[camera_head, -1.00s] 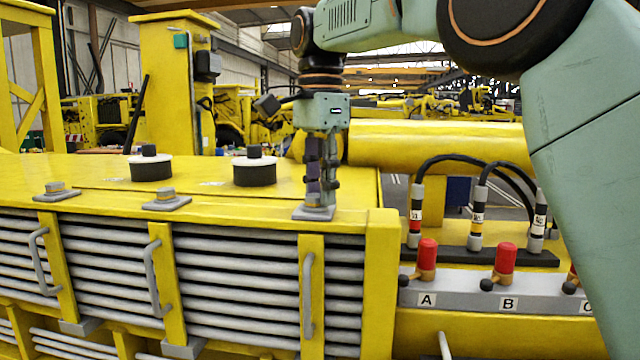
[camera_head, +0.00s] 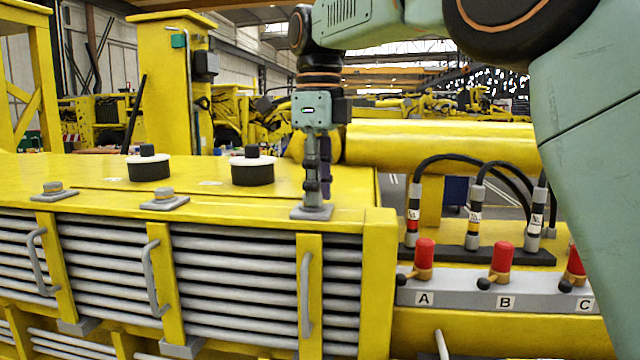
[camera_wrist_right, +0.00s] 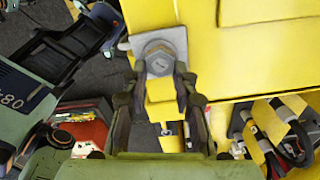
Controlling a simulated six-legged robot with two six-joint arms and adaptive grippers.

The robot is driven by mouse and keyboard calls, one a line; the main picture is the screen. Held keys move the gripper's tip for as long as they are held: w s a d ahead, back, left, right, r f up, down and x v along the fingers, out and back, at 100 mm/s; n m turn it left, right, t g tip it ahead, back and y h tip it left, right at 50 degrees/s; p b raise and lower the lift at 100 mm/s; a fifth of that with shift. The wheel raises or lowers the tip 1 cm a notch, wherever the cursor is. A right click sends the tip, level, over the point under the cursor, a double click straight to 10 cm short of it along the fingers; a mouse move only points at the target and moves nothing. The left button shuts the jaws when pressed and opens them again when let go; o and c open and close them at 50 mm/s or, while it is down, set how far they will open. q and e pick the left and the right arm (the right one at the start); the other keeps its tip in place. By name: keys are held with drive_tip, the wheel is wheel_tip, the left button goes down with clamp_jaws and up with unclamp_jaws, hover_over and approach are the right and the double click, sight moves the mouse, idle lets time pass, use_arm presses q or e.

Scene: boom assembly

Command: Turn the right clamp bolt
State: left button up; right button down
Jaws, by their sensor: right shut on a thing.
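The right clamp bolt (camera_wrist_right: 158,57) is a grey hex head on a grey clamp plate (camera_head: 311,213) at the right front edge of the yellow housing. My right gripper (camera_head: 318,195) points straight down over it and is shut on the bolt, hiding the head in the head view. In the right wrist view my right gripper (camera_wrist_right: 161,82) has one finger on each side of the bolt head. Two more clamp bolts, the middle one (camera_head: 164,192) and the left one (camera_head: 53,187), sit on plates along the same edge. My left gripper is not in view.
Two black caps with white rings (camera_head: 149,165) (camera_head: 253,168) stand on the housing top. Grey handles (camera_head: 306,295) front the grille. To the right are red-topped valves on a labelled block (camera_head: 462,294), black hoses (camera_head: 450,160) and a yellow cylinder (camera_head: 440,143).

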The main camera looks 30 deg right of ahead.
drive_tip(key=m, duration=0.5)
drive_tip(key=shift+a+r+m, duration=0.25)
drive_tip(key=shift+r+m, duration=0.05)
idle(0.5)
drive_tip(key=c, duration=1.4)
unclamp_jaws()
drive_tip(key=shift+c, duration=0.2)
drive_tip(key=o, duration=0.4)
drive_tip(key=shift+f, duration=0.2)
drive_tip(key=shift+r, duration=3.7)
